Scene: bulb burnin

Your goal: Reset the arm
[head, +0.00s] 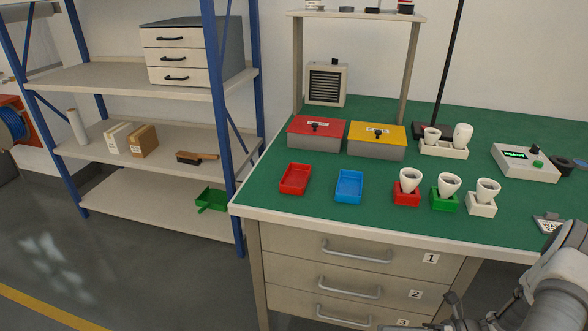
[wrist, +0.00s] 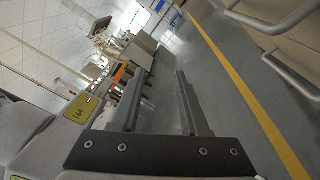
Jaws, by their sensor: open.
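My gripper (wrist: 161,73) shows in the wrist view with its two dark fingers apart and nothing between them. It points out over the grey floor, with the room seen tilted. In the head view my grey arm (head: 560,285) is folded at the bottom right, in front of the workbench (head: 390,226) and low beside its drawers. The dark parts at its end are partly cut off by the lower picture edge. No contact with any object shows.
On the green bench top stand a red-lidded box (head: 316,130), a yellow-lidded box (head: 377,138), a red tray (head: 295,179), a blue tray (head: 349,186), several bulbs in holders and a grey device (head: 525,162). Drawer handles (wrist: 284,75) are near in the wrist view. A shelf (head: 150,135) stands left.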

